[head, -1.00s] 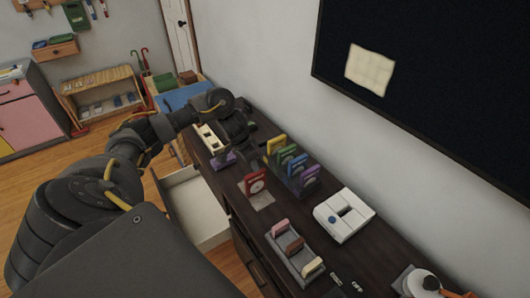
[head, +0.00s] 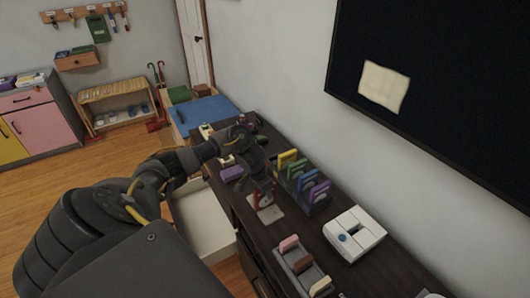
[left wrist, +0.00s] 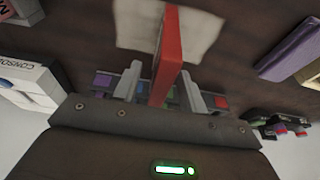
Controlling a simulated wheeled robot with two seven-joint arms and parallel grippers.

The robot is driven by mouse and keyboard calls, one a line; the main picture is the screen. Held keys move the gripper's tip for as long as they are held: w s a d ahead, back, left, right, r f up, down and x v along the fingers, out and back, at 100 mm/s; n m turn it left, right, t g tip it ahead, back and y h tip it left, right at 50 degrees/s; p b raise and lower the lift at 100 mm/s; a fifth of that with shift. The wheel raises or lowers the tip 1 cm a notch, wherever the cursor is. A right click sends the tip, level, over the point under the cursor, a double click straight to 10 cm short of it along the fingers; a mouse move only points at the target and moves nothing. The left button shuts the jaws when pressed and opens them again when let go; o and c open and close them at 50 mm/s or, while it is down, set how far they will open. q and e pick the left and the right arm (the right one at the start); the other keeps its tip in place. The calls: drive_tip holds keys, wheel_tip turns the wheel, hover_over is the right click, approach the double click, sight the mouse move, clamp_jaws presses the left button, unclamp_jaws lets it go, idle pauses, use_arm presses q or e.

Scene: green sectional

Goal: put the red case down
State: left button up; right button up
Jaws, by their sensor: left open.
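The red case (head: 266,201) stands upright on a pale square mat (head: 268,216) on the dark cabinet top. My left gripper (head: 263,187) points down over it and partly hides it in the head view. In the left wrist view the red case (left wrist: 169,55) rises between the two fingers of my left gripper (left wrist: 161,85). The fingers are open, with a gap on each side of the case. The pale mat (left wrist: 138,25) lies beyond it. My right gripper is not in view.
A rack with several coloured cases (head: 303,184) stands close to the right of the red case. A white console (head: 354,234) and a tray with small blocks (head: 297,264) are nearer. A purple item (head: 232,173) lies to the left. A drawer (head: 205,222) stands open below.

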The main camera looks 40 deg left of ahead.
use_arm(q)
drive_tip(key=shift+x, duration=1.1)
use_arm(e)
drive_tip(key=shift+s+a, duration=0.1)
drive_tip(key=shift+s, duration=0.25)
use_arm(q)
clamp_jaws()
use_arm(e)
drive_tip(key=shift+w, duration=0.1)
use_arm(q)
drive_tip(key=shift+r, duration=0.15)
